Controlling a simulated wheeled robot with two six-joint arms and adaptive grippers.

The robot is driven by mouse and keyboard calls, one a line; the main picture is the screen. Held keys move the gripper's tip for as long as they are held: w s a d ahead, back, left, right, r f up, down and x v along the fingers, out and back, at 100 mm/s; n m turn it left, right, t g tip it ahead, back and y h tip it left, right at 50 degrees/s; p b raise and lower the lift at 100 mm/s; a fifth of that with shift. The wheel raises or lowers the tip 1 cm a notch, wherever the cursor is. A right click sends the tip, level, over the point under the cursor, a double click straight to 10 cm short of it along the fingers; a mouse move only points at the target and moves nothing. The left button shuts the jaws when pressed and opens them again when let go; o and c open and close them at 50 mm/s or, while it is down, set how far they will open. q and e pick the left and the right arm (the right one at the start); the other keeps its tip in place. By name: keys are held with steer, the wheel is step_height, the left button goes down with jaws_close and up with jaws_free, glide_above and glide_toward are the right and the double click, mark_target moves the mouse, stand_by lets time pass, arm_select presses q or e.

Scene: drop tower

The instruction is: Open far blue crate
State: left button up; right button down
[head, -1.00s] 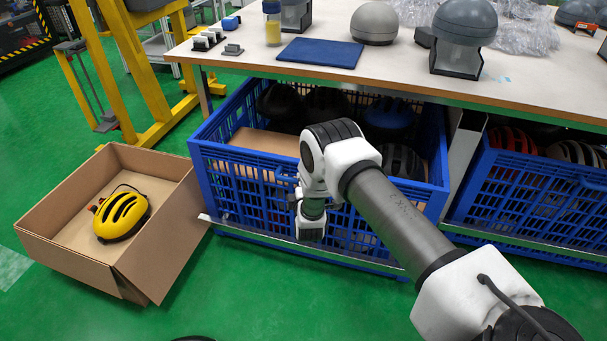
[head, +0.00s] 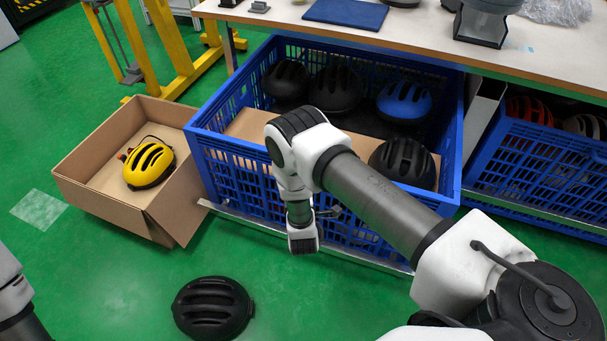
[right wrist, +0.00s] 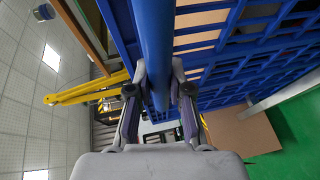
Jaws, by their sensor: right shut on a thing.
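The blue crate (head: 222,168) with slatted sides stands on the floor at the front of the workbench, its open top showing several black helmets and one blue helmet (head: 404,101). My right arm reaches across its front side. In the head view my right gripper is mostly hidden by its own wrist, low at the crate's front. In the right wrist view my right gripper (right wrist: 160,95) has its fingers on either side of a blue bar (right wrist: 153,45) of the crate and is shut on it. Only part of my left arm shows at the left edge; its gripper is out of view.
A cardboard box (head: 105,197) with a yellow helmet (head: 149,165) stands left of the crate. A black helmet (head: 212,307) lies on the green floor in front. Another blue crate (head: 530,165) is at the right. The workbench (head: 560,65) stands behind. A metal rail (head: 240,219) runs below the crate front.

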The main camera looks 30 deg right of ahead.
stand_by(0.3)
steer(key=c, duration=1.1)
jaws_free()
steer(key=shift+o, duration=0.2)
steer(key=shift+s+a, duration=0.1)
steer(key=v, duration=1.1)
steer(key=shift+s, duration=0.4)
steer(key=shift+w+a, duration=0.1)
steer(key=shift+a, duration=0.05)
